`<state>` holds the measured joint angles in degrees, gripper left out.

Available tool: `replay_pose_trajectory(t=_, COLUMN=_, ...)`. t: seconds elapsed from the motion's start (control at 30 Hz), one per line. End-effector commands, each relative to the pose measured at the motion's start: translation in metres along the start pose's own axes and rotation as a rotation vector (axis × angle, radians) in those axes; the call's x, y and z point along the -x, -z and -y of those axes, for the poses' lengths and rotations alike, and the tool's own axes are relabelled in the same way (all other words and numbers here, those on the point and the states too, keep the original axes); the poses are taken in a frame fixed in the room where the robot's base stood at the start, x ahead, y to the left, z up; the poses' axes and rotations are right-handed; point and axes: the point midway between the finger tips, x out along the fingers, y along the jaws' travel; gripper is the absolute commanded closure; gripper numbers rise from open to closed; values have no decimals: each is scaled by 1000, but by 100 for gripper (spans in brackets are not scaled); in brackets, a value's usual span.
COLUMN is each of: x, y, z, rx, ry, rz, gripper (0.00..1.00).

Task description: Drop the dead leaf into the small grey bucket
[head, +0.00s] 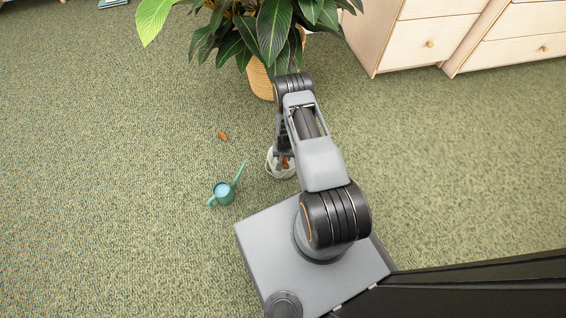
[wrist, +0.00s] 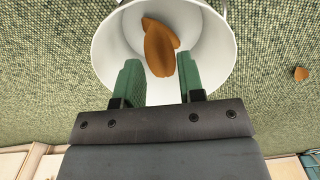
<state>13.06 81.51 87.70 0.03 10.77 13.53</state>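The small grey bucket (head: 269,164) stands on the carpet, partly hidden by my arm in the head view. In the wrist view its pale rim and inside (wrist: 222,45) fill the top middle. Brown dead leaves (wrist: 161,50), seemingly two overlapping, show within the rim; I cannot tell how deep they lie. My gripper (wrist: 161,82) points into the bucket with its green fingers apart. Clear gaps show between the fingers and the leaf. Another brown leaf (head: 222,135) lies on the carpet outside the bucket, and it also shows in the wrist view (wrist: 301,73).
A large leafy plant (head: 270,35) in a woven pot (head: 260,80) is behind. Wooden drawers (head: 425,35) stand at the back right. The carpet to the left is clear.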

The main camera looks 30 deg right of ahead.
Motion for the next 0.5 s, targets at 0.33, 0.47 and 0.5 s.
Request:
replay_pose_trajectory(t=0.33, x=0, y=0, z=0, rx=0, ry=0, rz=0, gripper=43)
replay_pose_trajectory(t=0.47, x=2, y=0, z=0, rx=0, ry=0, rz=0, gripper=43)
replay_pose_trajectory(t=0.5, x=4, y=0, z=0, rx=0, ry=0, rz=0, gripper=43)
